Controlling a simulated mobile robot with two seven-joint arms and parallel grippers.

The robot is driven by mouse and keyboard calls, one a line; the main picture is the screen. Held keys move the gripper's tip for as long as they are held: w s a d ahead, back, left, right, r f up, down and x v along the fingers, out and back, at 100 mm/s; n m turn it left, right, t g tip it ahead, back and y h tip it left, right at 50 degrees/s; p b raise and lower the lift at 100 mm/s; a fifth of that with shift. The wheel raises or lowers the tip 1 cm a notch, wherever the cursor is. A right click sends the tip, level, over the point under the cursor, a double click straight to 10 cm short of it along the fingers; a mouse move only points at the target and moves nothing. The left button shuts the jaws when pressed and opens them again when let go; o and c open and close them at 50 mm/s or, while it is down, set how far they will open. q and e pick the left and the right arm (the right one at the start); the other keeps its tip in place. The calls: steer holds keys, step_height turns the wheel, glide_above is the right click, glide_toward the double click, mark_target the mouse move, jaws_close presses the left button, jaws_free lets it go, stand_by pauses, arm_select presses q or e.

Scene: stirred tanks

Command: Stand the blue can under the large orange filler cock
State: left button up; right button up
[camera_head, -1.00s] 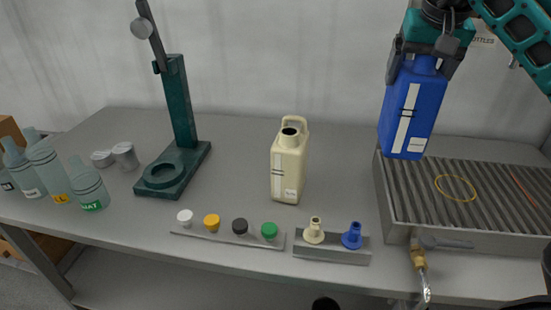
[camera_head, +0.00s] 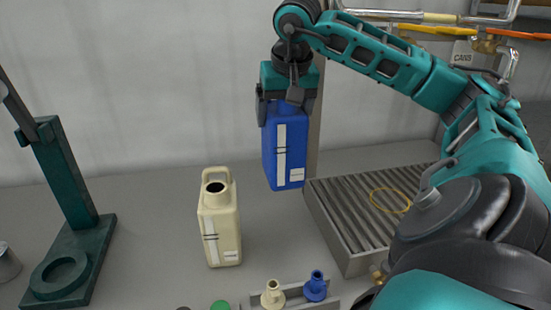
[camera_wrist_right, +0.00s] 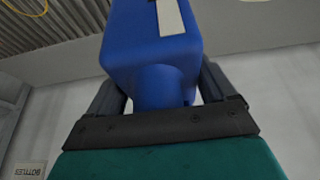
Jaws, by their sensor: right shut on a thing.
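The blue can (camera_head: 285,150), with a white label, hangs upright from my right gripper (camera_head: 287,100), which is shut on its neck. In the head view the can is above the bench, left of the slatted drain tray. In the right wrist view the can (camera_wrist_right: 155,40) sits between the two fingers (camera_wrist_right: 162,88). At the top right is a pipe with brass cocks. One has an orange handle (camera_head: 522,34) and a steel spout (camera_head: 508,65); another has a yellow handle (camera_head: 432,30). A CANS sign (camera_head: 462,54) is on the wall nearby. My left gripper is out of view.
The slatted tray (camera_head: 345,225) carries a yellow ring (camera_head: 390,200); my right arm hides its right part. A cream can (camera_head: 219,225) stands left of the blue can. A green stand (camera_head: 65,190) is at the left. A cream spout (camera_head: 273,294) and blue spout (camera_head: 316,286) stand in front.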

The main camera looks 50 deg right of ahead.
mark_target(282, 176)
step_height(282, 176, down, 10)
steer(key=b, duration=0.2)
steer(key=shift+w+f+b, duration=0.1)
steer(key=shift+b, duration=0.3)
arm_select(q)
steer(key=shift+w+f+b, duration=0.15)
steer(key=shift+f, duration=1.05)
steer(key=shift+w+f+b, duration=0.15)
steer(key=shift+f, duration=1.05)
arm_select(e)
steer(key=shift+f, duration=2.45)
steer(key=shift+f, duration=0.25)
steer(key=o, duration=1.3)
steer(key=shift+r, duration=0.1)
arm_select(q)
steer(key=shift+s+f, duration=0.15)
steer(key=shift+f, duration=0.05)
arm_select(e)
steer(key=shift+r, duration=0.1)
